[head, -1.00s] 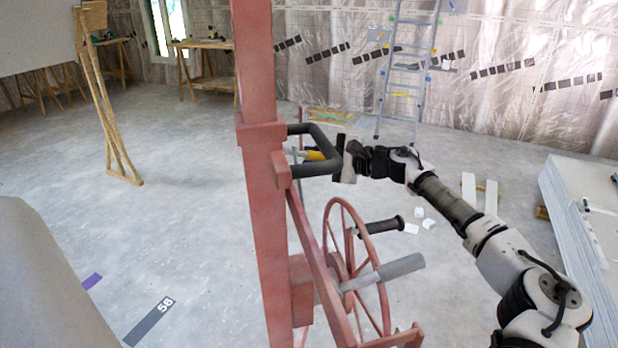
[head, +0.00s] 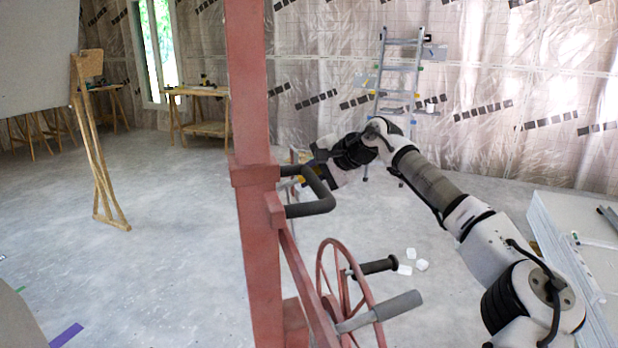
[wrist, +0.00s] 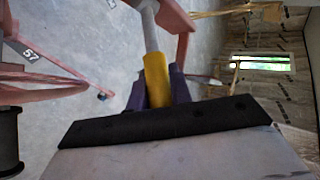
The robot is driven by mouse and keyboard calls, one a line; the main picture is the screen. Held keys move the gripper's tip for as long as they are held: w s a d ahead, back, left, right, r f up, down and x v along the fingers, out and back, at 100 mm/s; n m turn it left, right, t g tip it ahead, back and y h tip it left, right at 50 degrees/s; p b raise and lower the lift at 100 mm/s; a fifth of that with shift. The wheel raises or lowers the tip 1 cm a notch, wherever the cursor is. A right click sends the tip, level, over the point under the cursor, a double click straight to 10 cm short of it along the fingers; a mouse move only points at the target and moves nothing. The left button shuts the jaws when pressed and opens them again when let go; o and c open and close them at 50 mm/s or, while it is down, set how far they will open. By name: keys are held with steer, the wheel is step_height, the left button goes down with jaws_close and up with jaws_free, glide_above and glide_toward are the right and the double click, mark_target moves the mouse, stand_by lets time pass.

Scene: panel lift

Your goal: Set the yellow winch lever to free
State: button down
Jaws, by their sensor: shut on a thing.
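The yellow winch lever (wrist: 157,80) shows in the wrist view as a yellow grip on a grey rod that runs up to a red frame part. My gripper (wrist: 158,92) has its dark purple fingers on both sides of the yellow grip and is shut on it. In the head view my gripper (head: 318,165) is beside the red post, at the top of the black bent handle. There the lever is mostly hidden behind the handle and the gripper. I cannot read its setting.
The red winch post (head: 252,130) carries the black bent handle (head: 322,200) close to my gripper. Below are the red handwheel (head: 330,262) with its black knob and a grey bar (head: 385,310). A stepladder (head: 398,75) stands behind. Stacked panels (head: 575,240) lie at right.

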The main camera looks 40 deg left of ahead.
steer(key=shift+s+r+h, duration=0.15)
steer(key=shift+r+h, duration=0.15)
steer(key=shift+r, duration=0.05)
stand_by(0.3)
steer(key=c, duration=1.3)
jaws_free()
steer(key=shift+a, duration=0.1)
steer(key=shift+d+r, duration=0.2)
steer(key=shift+d, duration=0.1)
steer(key=v, duration=0.6)
steer(key=b+v, duration=0.1)
steer(key=v, duration=0.6)
steer(key=shift+s+d, duration=0.1)
steer(key=shift+s, duration=0.15)
